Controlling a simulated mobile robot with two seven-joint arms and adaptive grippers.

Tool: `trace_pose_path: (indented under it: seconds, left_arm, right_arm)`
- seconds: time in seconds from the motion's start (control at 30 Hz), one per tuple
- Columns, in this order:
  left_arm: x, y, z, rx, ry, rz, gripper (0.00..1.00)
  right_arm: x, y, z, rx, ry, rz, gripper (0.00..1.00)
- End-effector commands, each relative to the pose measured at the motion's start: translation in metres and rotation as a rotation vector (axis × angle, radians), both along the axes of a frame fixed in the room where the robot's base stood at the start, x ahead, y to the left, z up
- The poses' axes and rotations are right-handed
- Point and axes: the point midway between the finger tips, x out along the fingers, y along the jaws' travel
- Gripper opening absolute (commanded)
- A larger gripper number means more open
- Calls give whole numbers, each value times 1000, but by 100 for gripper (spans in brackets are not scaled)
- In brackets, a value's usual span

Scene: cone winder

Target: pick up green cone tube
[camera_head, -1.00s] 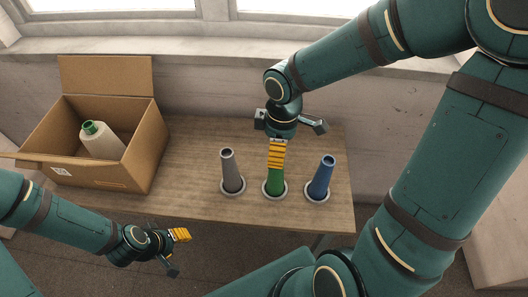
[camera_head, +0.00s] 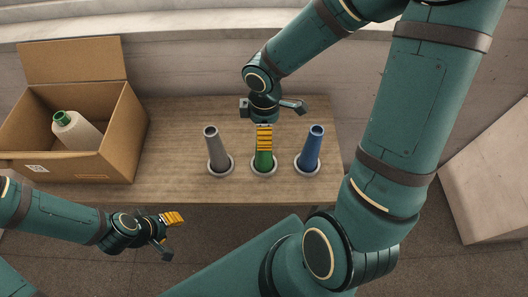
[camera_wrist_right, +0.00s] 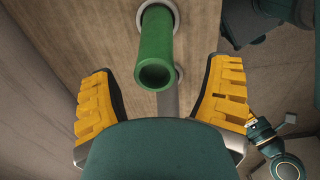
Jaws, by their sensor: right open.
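The green cone tube (camera_head: 263,164) stands upright in the middle ring holder on the wooden table, between the grey tube (camera_head: 216,150) and the blue tube (camera_head: 311,149). My right gripper (camera_head: 264,140) is over it, pointing down; its yellow finger hides the tube's upper part in the head view. In the right wrist view the green tube (camera_wrist_right: 155,50) shows its open end between the two spread yellow fingers of the right gripper (camera_wrist_right: 162,72), with a gap on each side. My left gripper (camera_head: 168,233) is open and empty, in front of the table edge.
An open cardboard box (camera_head: 103,150) stands at the table's left, holding a pale yarn cone (camera_head: 77,133) on a green tube. Bare table (camera_head: 172,150) lies between box and tubes. A wall and ledge run behind the table.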

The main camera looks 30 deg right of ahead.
Motion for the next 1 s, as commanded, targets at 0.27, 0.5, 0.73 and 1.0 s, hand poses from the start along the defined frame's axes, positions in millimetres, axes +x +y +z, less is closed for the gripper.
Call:
trace_pose_path:
  seconds: [0.27, 0.5, 0.73, 1.0]
  left_arm:
    - [-4, -1, -15, -2, 9, -7, 45]
    - [-5, -1, -14, -2, 11, -8, 45]
    - [-4, -1, -14, -2, 10, -8, 45]
    - [-4, -1, -14, -2, 10, -7, 45]
  right_arm:
    - [3, -2, -38, 0, 4, -1, 78]
    - [4, -2, -39, 1, 1, -2, 78]
    - [4, -2, -39, 1, 1, -1, 19]
    - [4, -2, -39, 1, 1, -1, 10]
